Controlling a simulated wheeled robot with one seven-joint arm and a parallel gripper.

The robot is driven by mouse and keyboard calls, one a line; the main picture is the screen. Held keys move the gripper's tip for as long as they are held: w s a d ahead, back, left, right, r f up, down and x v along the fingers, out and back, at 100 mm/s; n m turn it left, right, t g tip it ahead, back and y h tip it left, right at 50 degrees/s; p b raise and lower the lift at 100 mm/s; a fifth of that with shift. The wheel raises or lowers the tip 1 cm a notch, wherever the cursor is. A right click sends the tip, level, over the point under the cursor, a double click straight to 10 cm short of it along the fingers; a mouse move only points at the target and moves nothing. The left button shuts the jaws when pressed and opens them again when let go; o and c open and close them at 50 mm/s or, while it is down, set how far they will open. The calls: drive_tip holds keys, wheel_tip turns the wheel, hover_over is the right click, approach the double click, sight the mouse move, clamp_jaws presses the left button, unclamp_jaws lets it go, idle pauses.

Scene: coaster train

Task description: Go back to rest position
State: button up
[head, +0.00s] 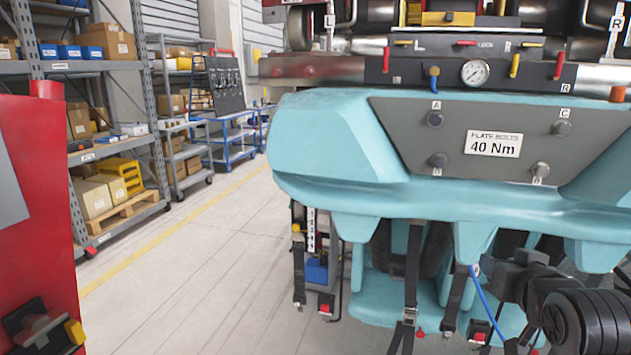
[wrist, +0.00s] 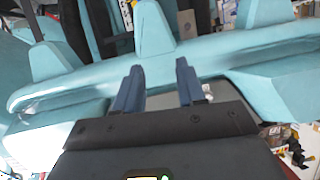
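My gripper (wrist: 158,88) shows in the wrist view with its two dark blue fingers apart and nothing between them. The fingers point toward the teal body of the coaster train (wrist: 240,60), and I cannot tell how far they are from it. In the head view, my black arm shows at the lower right, in front of the teal coaster train (head: 320,140). The gripper's fingers cannot be made out there. The train has a grey plate (head: 400,115) with bolts marked by letters and a "40 Nm" label (head: 494,144).
A red cabinet (head: 35,190) stands close at the left. Shelves with boxes (head: 95,197) and a blue cart (head: 235,140) stand behind. Straps and buckles (head: 408,310) hang below the train. The floor (head: 200,265) between cabinet and train is clear. A pressure gauge (head: 475,73) sits above the plate.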

drive_tip(key=s+a+f+n+y, duration=0.1)
drive_tip(key=s+a+f, duration=0.3)
drive_tip(key=s+f, duration=0.5)
drive_tip(key=s+a+f, duration=0.4)
drive_tip(key=s+f, duration=0.2)
drive_tip(key=s, duration=0.7)
drive_tip(key=s+a+r+n, duration=0.1)
drive_tip(key=s+r, duration=0.2)
drive_tip(key=s, duration=0.9)
drive_tip(key=s+a+r+t+y, duration=0.1)
drive_tip(key=s+r, duration=0.2)
drive_tip(key=s, duration=1)
drive_tip(key=shift+s+r+n+y, duration=0.25)
drive_tip(key=shift+n+y, duration=0.05)
drive_tip(key=shift+n, duration=0.1)
